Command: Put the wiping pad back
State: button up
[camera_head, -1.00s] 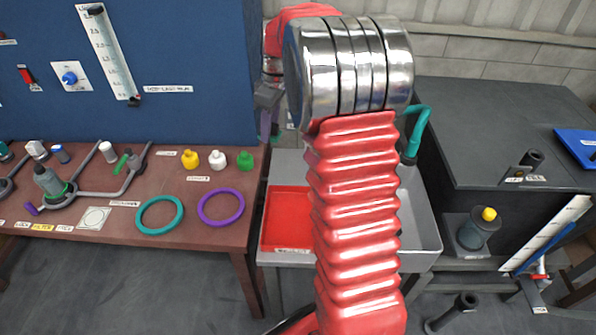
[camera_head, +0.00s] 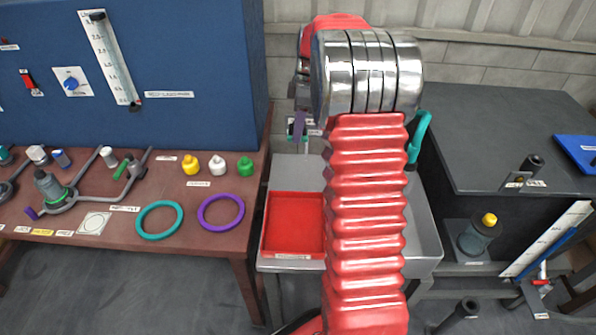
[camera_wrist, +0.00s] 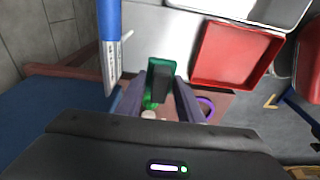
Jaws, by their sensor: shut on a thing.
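My gripper (camera_wrist: 160,98) is shut on a green block with a dark grip, which I take to be the wiping pad (camera_wrist: 155,72). In the wrist view the pad sits between the two purple-grey fingers. In the head view my gripper shows only as a purple finger (camera_head: 298,126) beyond the arm, above the back of the grey sink bench; the pad cannot be made out there. An empty red tray (camera_head: 293,226) lies on the left of that bench. It also shows in the wrist view (camera_wrist: 234,55), up and right of the pad, apart from it.
The brown workbench (camera_head: 235,245) with a teal ring (camera_head: 159,220), a purple ring (camera_head: 221,212) and small bottles stands left. A tall blue panel (camera_head: 180,60) rises behind it. A dark bench (camera_head: 500,130) stands right. A blue bar (camera_wrist: 110,30) is close left of the pad.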

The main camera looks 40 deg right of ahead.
aim_at(305, 134)
notch_tip(305, 134, down, 12)
jog(key=shift+f, duration=0.1)
dwell(0.4)
jog(key=shift+f, duration=1.9)
jog(key=o, duration=1.1)
jog(key=shift+f, duration=0.1)
jog(key=r, duration=0.4)
jog(key=d+r, duration=0.1)
jog(key=r, duration=0.2)
jog(key=s+r, duration=0.1)
jog(key=r, duration=0.3)
jog(key=shift+d+r, duration=0.15)
jog(key=shift+r, duration=0.4)
